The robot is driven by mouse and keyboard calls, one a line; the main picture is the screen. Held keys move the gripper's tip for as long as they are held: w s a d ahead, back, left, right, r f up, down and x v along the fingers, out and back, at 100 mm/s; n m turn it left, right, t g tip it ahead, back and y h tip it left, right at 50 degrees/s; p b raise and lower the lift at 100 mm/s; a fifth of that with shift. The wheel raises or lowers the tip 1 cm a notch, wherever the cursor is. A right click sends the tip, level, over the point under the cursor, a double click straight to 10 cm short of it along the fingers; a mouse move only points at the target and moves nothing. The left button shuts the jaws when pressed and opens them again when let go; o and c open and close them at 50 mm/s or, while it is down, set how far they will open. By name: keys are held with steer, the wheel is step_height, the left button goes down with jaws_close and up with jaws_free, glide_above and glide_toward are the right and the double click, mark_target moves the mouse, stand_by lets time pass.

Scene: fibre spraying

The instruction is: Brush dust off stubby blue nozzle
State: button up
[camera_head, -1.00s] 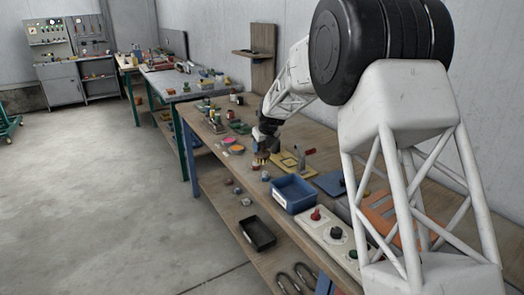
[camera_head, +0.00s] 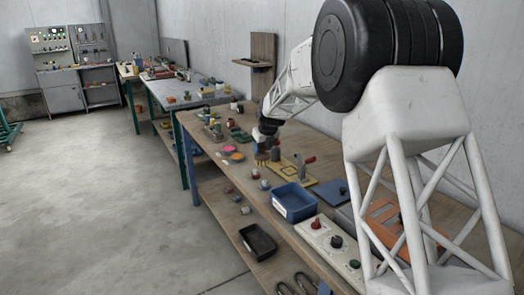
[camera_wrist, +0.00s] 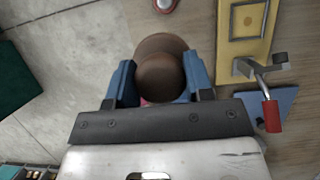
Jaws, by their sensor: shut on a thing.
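My gripper (camera_head: 264,146) is over the wooden bench. In the wrist view its two blue fingers (camera_wrist: 159,80) are shut on a brown, round-ended thing (camera_wrist: 160,76), seen from above and apparently the brush. In the head view the brush (camera_head: 262,157) shows small and brownish under the fingers, left of a yellow fixture; its bristles are not clear. I cannot single out the stubby blue nozzle. Two small pieces lie on the bench edge: one pale and red (camera_head: 255,174), one bluish and dark (camera_head: 265,185). I see no clear contact between the brush and either.
The yellow fixture (camera_wrist: 239,61) carries a red-handled clamp (camera_wrist: 270,112). A blue bin (camera_head: 293,203) and a switch panel (camera_head: 330,241) stand nearer me on the bench. Orange and pink discs (camera_head: 236,156) lie beyond the gripper. A black tray (camera_head: 257,243) sits on the lower shelf.

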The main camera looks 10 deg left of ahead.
mark_target(263, 155)
steer(key=shift+r, duration=0.8)
steer(key=shift+f, duration=0.2)
steer(key=shift+f, duration=3.35)
steer(key=shift+f, duration=1)
steer(key=s+d, duration=0.3)
steer(key=shift+s+d+r, duration=0.1)
steer(key=shift+s+d, duration=0.15)
steer(key=shift+f, duration=0.2)
steer(key=shift+a, duration=0.1)
